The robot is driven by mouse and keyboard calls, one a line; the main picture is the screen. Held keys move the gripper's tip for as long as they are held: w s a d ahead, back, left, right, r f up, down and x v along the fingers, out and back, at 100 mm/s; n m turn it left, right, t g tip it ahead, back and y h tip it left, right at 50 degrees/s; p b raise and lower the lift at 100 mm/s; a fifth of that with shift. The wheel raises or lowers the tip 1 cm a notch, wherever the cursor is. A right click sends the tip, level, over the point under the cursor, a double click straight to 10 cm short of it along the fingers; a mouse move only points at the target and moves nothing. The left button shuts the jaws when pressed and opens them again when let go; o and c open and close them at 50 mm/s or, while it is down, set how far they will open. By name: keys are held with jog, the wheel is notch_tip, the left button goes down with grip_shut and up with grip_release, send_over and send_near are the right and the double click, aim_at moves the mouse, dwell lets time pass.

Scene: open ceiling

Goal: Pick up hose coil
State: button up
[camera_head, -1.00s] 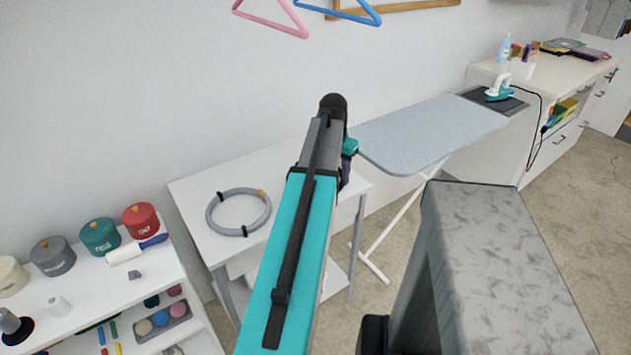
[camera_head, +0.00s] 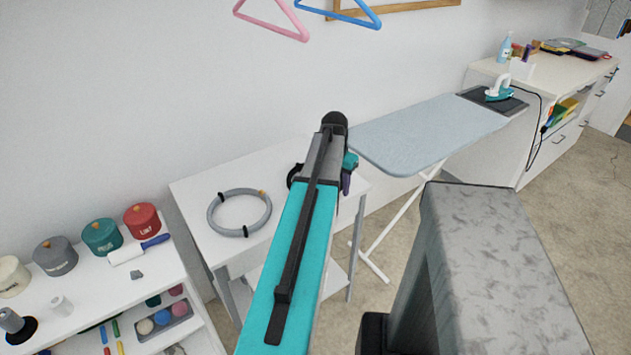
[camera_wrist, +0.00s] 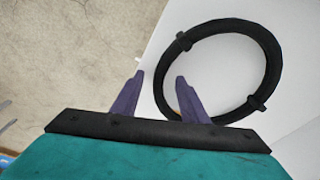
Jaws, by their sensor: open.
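A black hose coil (camera_wrist: 270,62) with dark ties lies on the white table in the wrist view. In the head view only a small black arc of it (camera_head: 293,177) shows; my arm hides the rest. A grey hose coil (camera_head: 213,212) with black ties and an orange spot lies on the same table, left of my arm. My gripper (camera_wrist: 159,77) is open, with purple fingers. In the wrist view the black coil's left side appears between the fingertips, and the right finger overlaps the ring. I cannot tell whether they touch. In the head view my gripper (camera_head: 347,177) is mostly hidden.
The white table (camera_head: 190,190) stands against the wall. An ironing board (camera_head: 420,130) is close on the right. A white shelf (camera_head: 90,290) with several lidded pots and a lint roller (camera_head: 138,250) is at left. Hangers (camera_head: 340,12) hang above.

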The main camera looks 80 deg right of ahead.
dwell(0.5)
grip_shut()
jog(key=shift+r, duration=0.2)
notch_tip(320, 180, up, 10)
jog(key=b, duration=0.1)
jog(key=shift+f, duration=0.15)
dwell(0.6)
dwell(0.5)
